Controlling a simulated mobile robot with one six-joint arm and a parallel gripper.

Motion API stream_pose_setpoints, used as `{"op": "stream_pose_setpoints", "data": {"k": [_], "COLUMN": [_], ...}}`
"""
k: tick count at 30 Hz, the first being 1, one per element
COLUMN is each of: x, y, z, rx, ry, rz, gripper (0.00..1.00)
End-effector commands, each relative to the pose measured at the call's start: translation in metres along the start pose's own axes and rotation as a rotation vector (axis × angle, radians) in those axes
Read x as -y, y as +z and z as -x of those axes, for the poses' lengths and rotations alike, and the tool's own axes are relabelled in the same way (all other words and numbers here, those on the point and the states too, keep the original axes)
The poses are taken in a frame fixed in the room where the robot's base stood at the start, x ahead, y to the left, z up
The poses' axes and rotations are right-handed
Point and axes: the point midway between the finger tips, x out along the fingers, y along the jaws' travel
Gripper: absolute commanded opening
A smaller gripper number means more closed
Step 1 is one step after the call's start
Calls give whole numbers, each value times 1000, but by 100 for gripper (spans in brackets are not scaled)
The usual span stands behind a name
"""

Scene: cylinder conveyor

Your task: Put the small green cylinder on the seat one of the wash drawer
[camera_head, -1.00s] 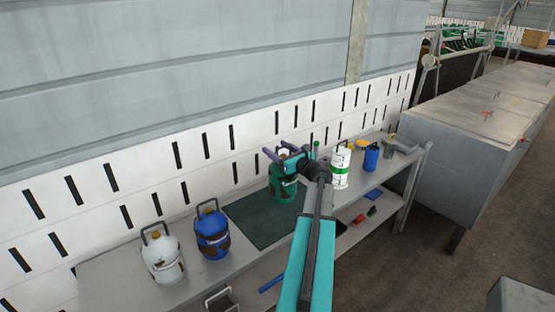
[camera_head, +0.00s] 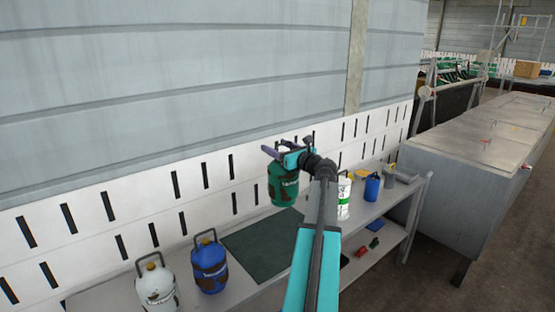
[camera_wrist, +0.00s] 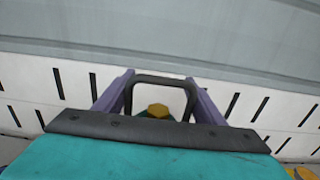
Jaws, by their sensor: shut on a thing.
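The small green cylinder (camera_head: 283,187) has dark brown patches and hangs upright from my gripper (camera_head: 272,150), above the bench and its dark green mat (camera_head: 258,247). My gripper is shut on its handle. In the wrist view the dark handle (camera_wrist: 160,78) shows between the purple fingers of my gripper (camera_wrist: 160,88), with the yellow valve cap (camera_wrist: 158,110) below it. Most of the cylinder's body is hidden there by my gripper. I cannot make out the wash drawer or its seat one.
A white cylinder (camera_head: 157,286) and a blue cylinder (camera_head: 209,266) stand left of the mat. A white-and-green container (camera_head: 344,197) and a blue container (camera_head: 371,187) stand to the right on the bench. The slotted wall (camera_head: 90,210) runs behind. A large grey cabinet (camera_head: 450,175) stands far right.

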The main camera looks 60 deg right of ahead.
Motion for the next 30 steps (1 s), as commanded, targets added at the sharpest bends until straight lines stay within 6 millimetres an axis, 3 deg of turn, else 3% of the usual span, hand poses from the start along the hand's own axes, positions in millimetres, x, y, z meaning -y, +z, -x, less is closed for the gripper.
{"op": "stream_pose_setpoints", "data": {"k": [3, 12, 21, 30], "x": [0, 0, 0, 0], "y": [20, 52, 65, 66], "z": [0, 0, 0, 0], "rx": [6, 5, 5, 4], "ry": [0, -1, 0, 0], "rz": [1, 0, -1, -1], "gripper": [1, 1, 1, 1]}}
